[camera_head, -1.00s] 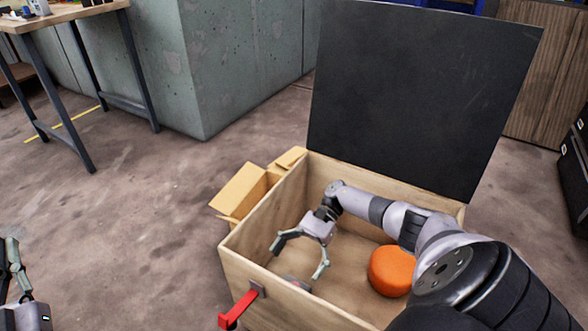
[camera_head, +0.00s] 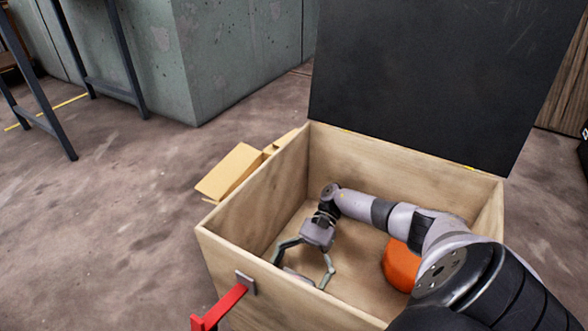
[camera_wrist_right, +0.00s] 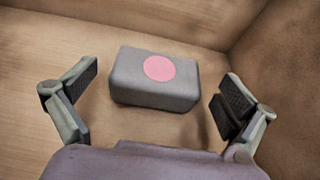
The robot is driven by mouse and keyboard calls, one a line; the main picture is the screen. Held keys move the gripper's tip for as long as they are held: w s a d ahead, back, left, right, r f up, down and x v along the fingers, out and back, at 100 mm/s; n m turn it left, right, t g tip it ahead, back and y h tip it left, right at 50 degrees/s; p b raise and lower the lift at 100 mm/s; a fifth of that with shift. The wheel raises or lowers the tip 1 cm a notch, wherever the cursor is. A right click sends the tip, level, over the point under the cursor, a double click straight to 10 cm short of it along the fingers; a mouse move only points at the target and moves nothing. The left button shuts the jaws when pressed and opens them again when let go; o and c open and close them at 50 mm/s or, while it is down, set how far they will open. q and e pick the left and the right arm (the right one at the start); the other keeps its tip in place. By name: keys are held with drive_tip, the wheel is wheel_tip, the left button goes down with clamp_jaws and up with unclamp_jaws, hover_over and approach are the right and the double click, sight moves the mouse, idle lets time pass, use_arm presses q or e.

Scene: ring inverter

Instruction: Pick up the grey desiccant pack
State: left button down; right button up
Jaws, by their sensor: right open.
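The grey desiccant pack (camera_wrist_right: 140,93) is a small rounded block with a pink disc on top. In the right wrist view it lies on the wooden floor of the box, between and slightly ahead of my open fingers (camera_wrist_right: 158,103), with a gap on each side. In the head view only a bit of the pack (camera_head: 299,276) shows, mostly hidden behind the box's front wall and my gripper. My right gripper (camera_head: 305,270) is open and empty, reaching down inside the wooden box (camera_head: 253,225). My left gripper is not in view.
An orange round object (camera_head: 401,266) lies in the box to the right of my gripper, partly behind my arm. The black lid (camera_head: 420,85) stands open at the back. A red latch (camera_head: 218,307) sticks out in front. A cardboard box (camera_head: 230,171) stands at the left.

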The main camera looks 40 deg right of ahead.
drive_tip(key=shift+x, duration=1.95)
drive_tip(key=shift+r, duration=0.1)
drive_tip(key=shift+c, duration=0.5)
drive_tip(key=c, duration=1.2)
